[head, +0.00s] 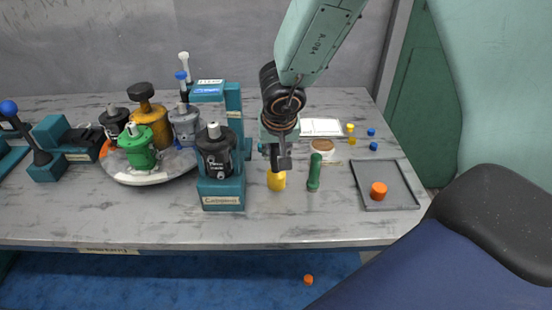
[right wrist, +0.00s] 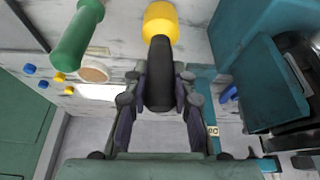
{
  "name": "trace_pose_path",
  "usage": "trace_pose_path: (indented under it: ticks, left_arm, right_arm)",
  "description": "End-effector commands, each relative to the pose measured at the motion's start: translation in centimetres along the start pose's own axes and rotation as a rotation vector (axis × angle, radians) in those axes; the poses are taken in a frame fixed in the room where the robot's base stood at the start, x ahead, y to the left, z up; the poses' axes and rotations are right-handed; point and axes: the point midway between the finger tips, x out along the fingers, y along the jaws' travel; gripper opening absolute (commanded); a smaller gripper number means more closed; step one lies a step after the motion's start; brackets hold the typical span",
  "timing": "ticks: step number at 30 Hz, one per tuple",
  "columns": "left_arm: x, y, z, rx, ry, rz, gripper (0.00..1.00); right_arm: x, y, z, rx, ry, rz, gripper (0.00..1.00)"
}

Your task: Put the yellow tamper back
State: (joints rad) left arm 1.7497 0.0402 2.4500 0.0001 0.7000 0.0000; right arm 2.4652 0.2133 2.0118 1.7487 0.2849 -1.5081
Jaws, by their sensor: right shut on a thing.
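The yellow tamper (head: 276,181) shows in the head view, its yellow end below the fingers of my right gripper (head: 281,158). In the right wrist view the tamper has a yellow end (right wrist: 160,22) and a black handle. My right gripper (right wrist: 160,85) is shut on that black handle, with a finger on each side. I cannot tell whether the yellow end touches the table. A green tamper-like piece (head: 314,172) stands upright just to the right; it also shows in the right wrist view (right wrist: 77,38). My left gripper is not in view.
A teal stand (head: 221,194) with a dark motor stands close on the left. Further left, a round plate (head: 117,170) bears several motors. On the right are a brown-topped cup (head: 322,146), small yellow and blue pieces, and a grey tray (head: 401,193) with an orange piece. The front middle is clear.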

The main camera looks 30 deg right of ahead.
Motion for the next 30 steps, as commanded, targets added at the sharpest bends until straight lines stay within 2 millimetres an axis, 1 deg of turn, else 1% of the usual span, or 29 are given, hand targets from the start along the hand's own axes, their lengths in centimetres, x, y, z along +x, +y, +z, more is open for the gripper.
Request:
trace_pose_path:
  ticks: [1,9,14,15,23,30]
  left_arm:
    - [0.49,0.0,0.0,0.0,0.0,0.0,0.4]
    - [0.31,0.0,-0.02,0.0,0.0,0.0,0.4]
    - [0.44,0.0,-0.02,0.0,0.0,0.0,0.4]
    - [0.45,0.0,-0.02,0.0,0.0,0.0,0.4]
    - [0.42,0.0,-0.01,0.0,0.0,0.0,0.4]
    - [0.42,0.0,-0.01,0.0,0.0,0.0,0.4]
  right_arm:
    - [0.43,-0.03,0.08,0.001,0.003,-0.001,0.0]
    - [0.27,-0.03,0.01,0.001,0.003,-0.001,0.0]
    - [0.62,-0.03,0.15,-0.001,0.003,-0.001,0.0]
    - [0.71,-0.01,0.27,-0.001,0.001,0.0,0.25]
    - [0.67,0.0,0.26,0.0,0.001,0.0,0.47]
    - [0.66,0.0,0.27,0.0,0.001,0.0,0.47]
